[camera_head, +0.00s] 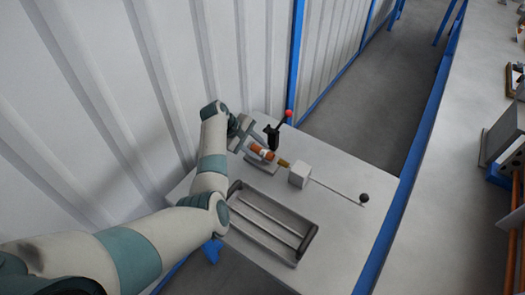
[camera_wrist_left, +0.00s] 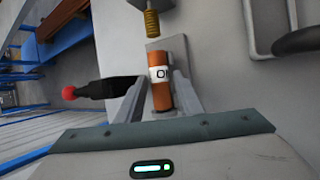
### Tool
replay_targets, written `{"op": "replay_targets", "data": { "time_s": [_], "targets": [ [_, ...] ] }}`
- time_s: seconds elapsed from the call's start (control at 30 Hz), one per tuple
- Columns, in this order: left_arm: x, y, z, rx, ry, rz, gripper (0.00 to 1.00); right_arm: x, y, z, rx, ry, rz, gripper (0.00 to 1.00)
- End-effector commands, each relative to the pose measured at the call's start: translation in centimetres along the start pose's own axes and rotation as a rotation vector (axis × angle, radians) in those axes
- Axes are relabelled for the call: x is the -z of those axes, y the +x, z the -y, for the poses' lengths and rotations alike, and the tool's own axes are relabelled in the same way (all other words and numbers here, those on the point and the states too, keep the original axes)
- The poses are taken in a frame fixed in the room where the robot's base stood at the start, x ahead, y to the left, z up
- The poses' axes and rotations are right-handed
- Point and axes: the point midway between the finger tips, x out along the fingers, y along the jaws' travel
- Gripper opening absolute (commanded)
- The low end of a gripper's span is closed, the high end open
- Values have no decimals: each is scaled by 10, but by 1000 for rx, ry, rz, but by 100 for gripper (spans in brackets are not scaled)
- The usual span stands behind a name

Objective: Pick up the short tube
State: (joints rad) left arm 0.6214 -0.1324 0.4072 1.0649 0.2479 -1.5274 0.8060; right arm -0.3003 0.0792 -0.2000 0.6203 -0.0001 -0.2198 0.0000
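The short tube (camera_wrist_left: 161,92) is orange-brown with a white label band. In the head view the tube (camera_head: 262,153) lies at a small light grey plate, in line with a brass-coloured threaded rod (camera_head: 283,162). My left gripper (camera_head: 256,148) is down at the tube. In the left wrist view one finger of the gripper (camera_wrist_left: 161,84) is on each side of the tube, very close to it. My right gripper is not in view.
A black lever with a red knob (camera_head: 289,113) stands close behind the gripper. A dark-framed rack (camera_head: 269,226) lies in front. The table's right side is clear.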

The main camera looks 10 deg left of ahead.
Motion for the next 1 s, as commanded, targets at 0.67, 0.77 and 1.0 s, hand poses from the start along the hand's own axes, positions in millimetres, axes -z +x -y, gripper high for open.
{"op": "replay_targets", "data": {
  "time_s": [0.67, 0.77, 1.0],
  "targets": [
    [0, 3, 0, -1, 0, -1, 2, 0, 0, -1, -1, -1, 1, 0],
    [0, 3, -1, -1, 0, -1, 0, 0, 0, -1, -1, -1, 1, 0],
    [0, 2, -1, -1, 0, -1, 0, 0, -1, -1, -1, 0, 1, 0]
  ]
}}
